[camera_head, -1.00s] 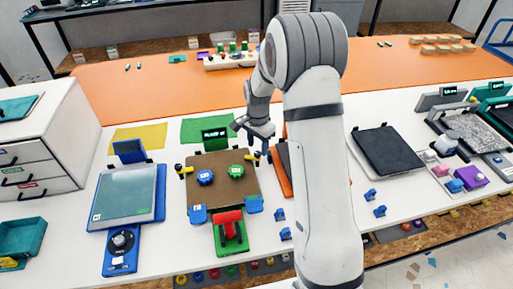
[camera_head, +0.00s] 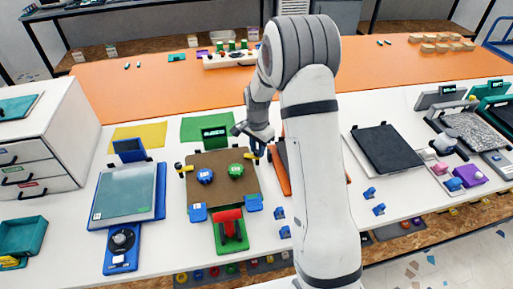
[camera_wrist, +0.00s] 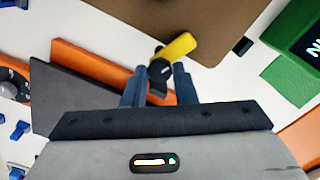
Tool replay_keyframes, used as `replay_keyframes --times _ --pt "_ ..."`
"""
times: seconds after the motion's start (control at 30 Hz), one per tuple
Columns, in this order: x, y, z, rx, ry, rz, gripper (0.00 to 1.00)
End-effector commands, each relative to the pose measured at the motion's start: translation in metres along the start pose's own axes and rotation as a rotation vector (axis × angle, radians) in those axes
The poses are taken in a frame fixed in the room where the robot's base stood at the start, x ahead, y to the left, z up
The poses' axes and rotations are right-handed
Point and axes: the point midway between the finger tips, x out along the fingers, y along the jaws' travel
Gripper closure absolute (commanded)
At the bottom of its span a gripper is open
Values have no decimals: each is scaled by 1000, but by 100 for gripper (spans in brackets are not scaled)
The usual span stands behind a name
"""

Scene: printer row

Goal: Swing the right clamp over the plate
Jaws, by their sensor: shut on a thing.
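A brown plate (camera_head: 222,177) lies on the green printer with a blue and a green round piece on it. The right clamp (camera_head: 251,156), a yellow bar with a black knob, is at the plate's far right edge. In the wrist view the yellow bar (camera_wrist: 181,46) points toward the brown plate (camera_wrist: 205,20), and its tip overlaps the plate's edge. My gripper (camera_head: 260,153) is at the clamp; in the wrist view its fingers (camera_wrist: 159,86) are shut on the black knob between them. The left clamp (camera_head: 185,169) stands at the plate's left edge.
A small green display (camera_head: 214,137) stands behind the plate. A dark panel with an orange edge (camera_head: 281,168) lies close to the right of the clamp, partly hidden by my arm. Blue corner blocks (camera_head: 197,212) and a red lever (camera_head: 229,222) are at the front.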

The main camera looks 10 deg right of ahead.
Motion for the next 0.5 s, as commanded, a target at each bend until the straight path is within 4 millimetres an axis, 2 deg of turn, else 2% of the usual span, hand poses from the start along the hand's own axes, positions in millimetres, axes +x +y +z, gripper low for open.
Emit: replay_keyframes --times 0.23,0.5 --pt "2 0 0 -53 1 -1 98" --pt "2 -1 0 -313 1 -1 98"
